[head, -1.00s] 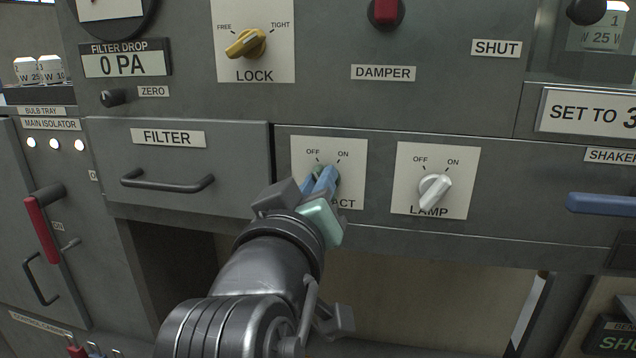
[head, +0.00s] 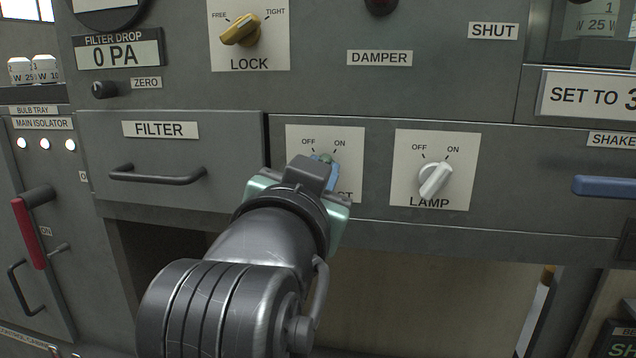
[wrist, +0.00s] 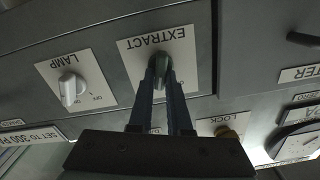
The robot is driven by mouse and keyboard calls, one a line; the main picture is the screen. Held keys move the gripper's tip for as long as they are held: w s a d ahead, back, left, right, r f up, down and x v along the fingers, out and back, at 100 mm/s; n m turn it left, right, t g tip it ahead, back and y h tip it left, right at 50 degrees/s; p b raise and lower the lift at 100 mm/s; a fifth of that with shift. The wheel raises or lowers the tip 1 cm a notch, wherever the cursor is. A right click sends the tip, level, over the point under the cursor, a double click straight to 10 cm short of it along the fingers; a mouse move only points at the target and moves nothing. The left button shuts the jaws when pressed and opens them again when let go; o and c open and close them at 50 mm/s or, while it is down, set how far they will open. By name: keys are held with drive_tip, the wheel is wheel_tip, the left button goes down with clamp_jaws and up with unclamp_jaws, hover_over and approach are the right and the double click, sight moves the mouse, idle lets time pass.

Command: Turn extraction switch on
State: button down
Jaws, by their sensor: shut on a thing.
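The extraction switch is a green knob (head: 326,157) on a pale plate (head: 353,150) with OFF at upper left and ON at upper right. In the head view my gripper hides most of the knob and part of the plate's name. The wrist view shows the knob (wrist: 160,66) upside down on the plate marked EXTRACT (wrist: 180,43). My gripper (head: 328,168) has its blue fingers on either side of the knob, shut on it. The visible knob tip seems to point up between OFF and ON; its exact angle is hard to tell.
The white lamp knob (head: 435,180) is close on the right. The filter drawer handle (head: 157,175) sticks out on the left. The yellow lock knob (head: 240,32) is above, and a blue shaker handle (head: 605,187) is far right. An open recess lies below the panel.

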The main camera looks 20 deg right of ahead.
drive_tip(key=shift+m+b, duration=0.55)
drive_tip(key=shift+m, duration=0.65)
drive_tip(key=shift+d, duration=0.1)
drive_tip(key=c, duration=0.9)
unclamp_jaws()
drive_tip(key=shift+o, duration=0.2)
drive_tip(key=b+v, duration=0.4)
drive_tip(key=v, duration=0.9)
